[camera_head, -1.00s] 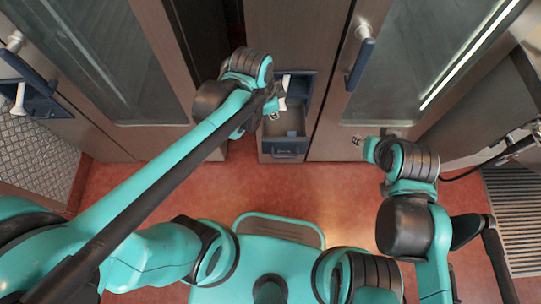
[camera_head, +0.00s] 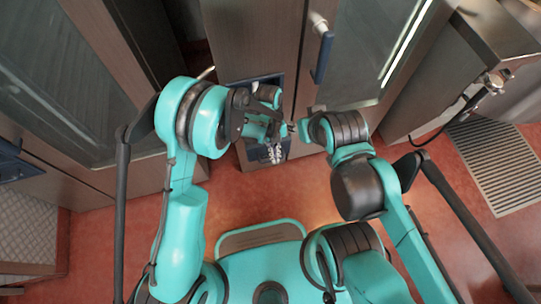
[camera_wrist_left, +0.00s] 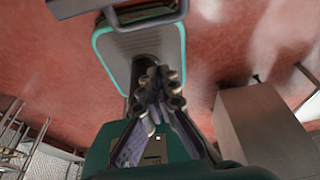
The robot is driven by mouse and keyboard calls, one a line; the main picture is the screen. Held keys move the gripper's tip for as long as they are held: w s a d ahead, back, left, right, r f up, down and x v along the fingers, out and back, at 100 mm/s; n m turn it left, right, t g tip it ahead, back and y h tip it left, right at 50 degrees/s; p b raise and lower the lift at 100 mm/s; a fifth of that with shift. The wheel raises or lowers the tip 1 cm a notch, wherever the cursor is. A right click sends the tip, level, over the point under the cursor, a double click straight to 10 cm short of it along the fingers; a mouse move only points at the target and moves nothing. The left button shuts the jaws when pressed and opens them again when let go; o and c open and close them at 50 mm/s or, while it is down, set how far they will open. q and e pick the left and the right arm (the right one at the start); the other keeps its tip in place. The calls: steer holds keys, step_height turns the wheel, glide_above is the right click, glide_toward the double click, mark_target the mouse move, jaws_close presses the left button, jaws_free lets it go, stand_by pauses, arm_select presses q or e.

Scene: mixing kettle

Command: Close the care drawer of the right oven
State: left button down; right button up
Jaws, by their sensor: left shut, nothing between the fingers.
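The care drawer (camera_head: 244,156) of the right oven juts out low from the brown oven front in the head view. Its dark blue front is largely hidden by my left wrist and fingers. My left gripper (camera_head: 276,153) is shut and empty over the drawer's front end; whether it touches the drawer I cannot tell. In the left wrist view its closed fingers (camera_wrist_left: 158,85) point towards my own base. My right gripper (camera_head: 291,128) is small and partly hidden just right of the drawer; its jaw state is unclear.
The right oven's glass door (camera_head: 372,60) with a blue handle (camera_head: 323,57) stands right of the drawer. Another oven door (camera_head: 70,85) is at the left. Red floor (camera_head: 225,200) is clear before the drawer. A floor grate (camera_head: 497,160) lies at the right.

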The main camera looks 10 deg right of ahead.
arm_select(q)
steer(key=b+x, duration=0.3)
steer(key=x, duration=0.6)
steer(key=shift+w+a+r+b, duration=0.1)
steer(key=shift+w+r+b, duration=0.15)
steer(key=shift+w, duration=0.45)
steer(key=shift+w+r+b, duration=0.1)
steer(key=shift+w+r, duration=0.1)
steer(key=shift+w, duration=0.55)
steer(key=shift+w+a+r+b, duration=0.1)
steer(key=shift+w+r+b, duration=0.15)
steer(key=shift+w, duration=0.45)
steer(key=shift+d, duration=0.15)
